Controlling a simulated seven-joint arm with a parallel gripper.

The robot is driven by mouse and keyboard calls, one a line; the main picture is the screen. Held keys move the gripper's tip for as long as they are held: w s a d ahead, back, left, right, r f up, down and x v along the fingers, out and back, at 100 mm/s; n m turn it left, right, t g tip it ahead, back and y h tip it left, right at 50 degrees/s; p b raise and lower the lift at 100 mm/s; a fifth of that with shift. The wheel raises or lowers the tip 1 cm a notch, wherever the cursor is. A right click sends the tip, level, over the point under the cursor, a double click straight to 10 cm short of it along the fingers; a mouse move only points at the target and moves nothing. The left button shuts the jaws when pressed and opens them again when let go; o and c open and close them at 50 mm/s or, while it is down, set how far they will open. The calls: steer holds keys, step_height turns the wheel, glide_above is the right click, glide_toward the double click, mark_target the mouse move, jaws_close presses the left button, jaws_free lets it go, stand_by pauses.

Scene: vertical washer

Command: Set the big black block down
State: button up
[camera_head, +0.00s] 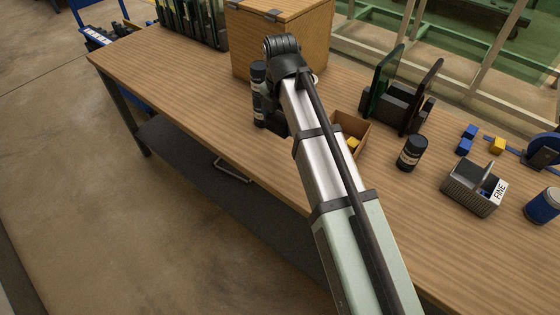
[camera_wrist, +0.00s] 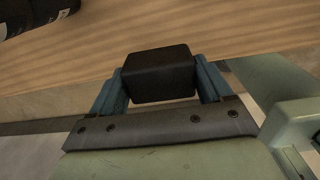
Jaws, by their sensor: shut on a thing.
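In the wrist view, the big black block (camera_wrist: 158,76) sits between the two blue fingers of my gripper (camera_wrist: 160,88), which is shut on it. The wooden table top (camera_wrist: 230,24) shows behind the block, with the table's front edge crossing the picture just below it. I cannot tell whether the block touches the table. In the head view, my arm reaches over the wooden table (camera_head: 180,90), and its links hide the gripper and the block.
A wooden box (camera_head: 280,40) stands behind my arm's end. A small open carton (camera_head: 362,125) with yellow pieces, a dark jar (camera_head: 411,153), a rack with dark plates (camera_head: 400,100) and a grey caddy (camera_head: 472,190) stand to the right. The table's left part is clear.

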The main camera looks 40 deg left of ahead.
mark_target(280, 161)
steer(key=shift+f, duration=6.75)
steer(key=shift+f, duration=0.15)
steer(key=o, duration=1.1)
step_height(280, 161, up, 12)
steer(key=shift+r, duration=0.2)
